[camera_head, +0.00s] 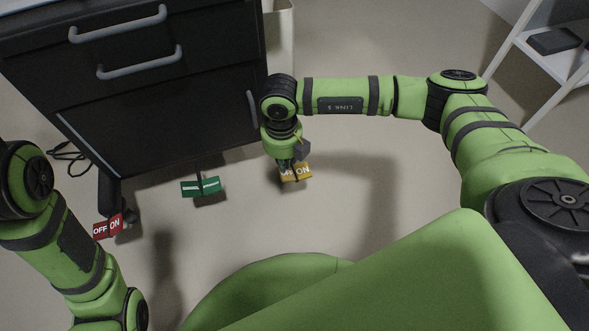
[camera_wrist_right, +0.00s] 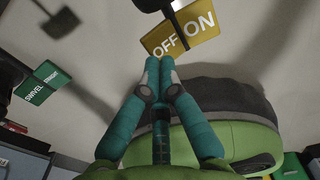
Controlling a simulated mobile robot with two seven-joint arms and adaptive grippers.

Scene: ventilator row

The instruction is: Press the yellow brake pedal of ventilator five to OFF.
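The yellow brake pedal (camera_head: 296,173) with OFF and ON halves is low at the cart's right front corner. In the right wrist view the yellow pedal (camera_wrist_right: 182,33) shows large, OFF on the left and ON on the right. My right gripper (camera_head: 289,163) is over the pedal's OFF side in the head view. In the right wrist view my right gripper's teal fingers (camera_wrist_right: 159,62) are together, with tips at the lower edge of the OFF half; I cannot tell whether they touch it. Nothing shows between the fingers. My left gripper is out of view; only my left arm shows.
The dark ventilator cart (camera_head: 165,110) with grey handles stands behind the pedals. A green pedal (camera_head: 200,187) and a red OFF/ON pedal (camera_head: 108,226) are to the left. A white shelf (camera_head: 540,60) stands at the far right. Open floor lies right of the yellow pedal.

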